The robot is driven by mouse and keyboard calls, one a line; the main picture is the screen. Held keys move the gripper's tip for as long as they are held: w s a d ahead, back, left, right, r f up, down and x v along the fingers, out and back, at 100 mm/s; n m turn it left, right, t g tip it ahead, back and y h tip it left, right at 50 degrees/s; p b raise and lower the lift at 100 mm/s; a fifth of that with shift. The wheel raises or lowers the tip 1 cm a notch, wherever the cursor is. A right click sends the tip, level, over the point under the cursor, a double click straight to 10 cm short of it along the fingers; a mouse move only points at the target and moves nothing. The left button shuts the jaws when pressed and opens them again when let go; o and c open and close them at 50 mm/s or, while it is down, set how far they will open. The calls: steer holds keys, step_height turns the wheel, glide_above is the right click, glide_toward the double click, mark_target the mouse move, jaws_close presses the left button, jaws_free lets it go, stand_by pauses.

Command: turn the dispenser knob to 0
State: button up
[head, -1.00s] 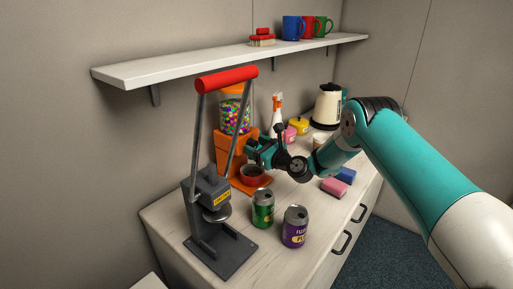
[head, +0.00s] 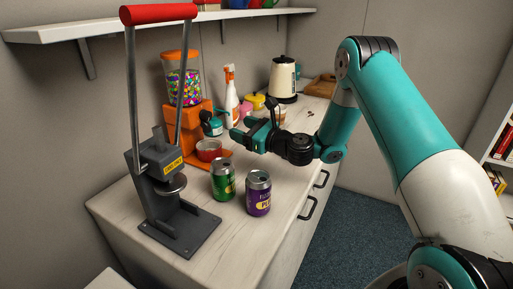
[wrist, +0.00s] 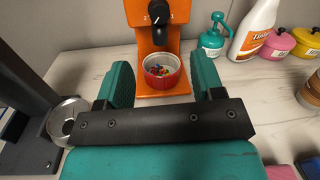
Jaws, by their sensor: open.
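The orange candy dispenser (head: 190,124) stands on the counter, with a clear jar of coloured candies (head: 183,88) on top. Its black knob (wrist: 159,18) shows at the top of the wrist view, with a white pointer and small white markings. The pointer's exact number is too small to read. A red bowl (wrist: 164,72) with candies sits on the dispenser's base, below the spout; it also shows in the head view (head: 208,150). My gripper (head: 242,133) is open and empty, in front of the dispenser and apart from the knob; the wrist view shows its two teal fingers apart (wrist: 162,88).
A grey press (head: 163,185) with a red-handled lever stands left of the dispenser. Green (head: 222,180) and purple (head: 258,193) cans stand in front. A teal pump bottle (wrist: 213,38) and a spray bottle (wrist: 254,30) stand right of it. A shelf (head: 110,25) hangs above.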

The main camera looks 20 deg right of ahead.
steer(key=shift+b+v, duration=2.35)
steer(key=shift+b, duration=0.8)
